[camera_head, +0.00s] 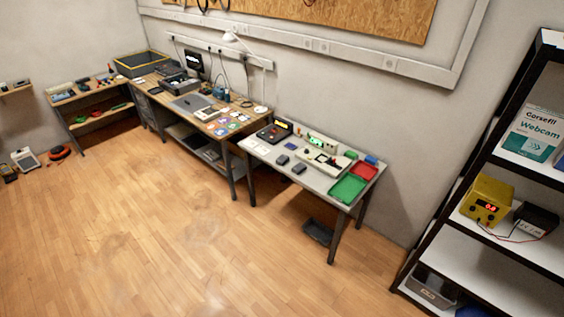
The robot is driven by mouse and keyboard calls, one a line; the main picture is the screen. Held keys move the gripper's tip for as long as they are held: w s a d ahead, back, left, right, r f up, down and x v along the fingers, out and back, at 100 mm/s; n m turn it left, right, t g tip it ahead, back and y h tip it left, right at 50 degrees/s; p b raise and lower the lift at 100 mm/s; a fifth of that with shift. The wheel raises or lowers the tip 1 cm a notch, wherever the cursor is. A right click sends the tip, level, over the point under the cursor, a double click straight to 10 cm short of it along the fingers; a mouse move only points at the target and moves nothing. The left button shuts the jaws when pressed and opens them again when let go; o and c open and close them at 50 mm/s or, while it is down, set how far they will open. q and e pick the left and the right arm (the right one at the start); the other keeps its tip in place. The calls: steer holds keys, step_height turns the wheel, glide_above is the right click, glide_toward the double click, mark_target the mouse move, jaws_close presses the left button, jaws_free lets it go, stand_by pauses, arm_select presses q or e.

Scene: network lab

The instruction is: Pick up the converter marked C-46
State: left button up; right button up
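No marking C-46 is readable at this distance, so I cannot tell which object is that converter. Two small dark boxes, one at the left (282,160) and one at the right (299,169), lie apart on the front half of the light grey table (309,182); I cannot tell what they are. Behind them on the same table are a black device (273,132) and a pale board (328,158) with small parts on it. Neither of my grippers is in view.
A green tray (348,188) and a red tray (364,171) sit at the grey table's right end. A wooden workbench (158,82) joins on the left. A black shelf rack (468,232) with a yellow device (486,201) stands right. The wooden floor (150,220) in front is open.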

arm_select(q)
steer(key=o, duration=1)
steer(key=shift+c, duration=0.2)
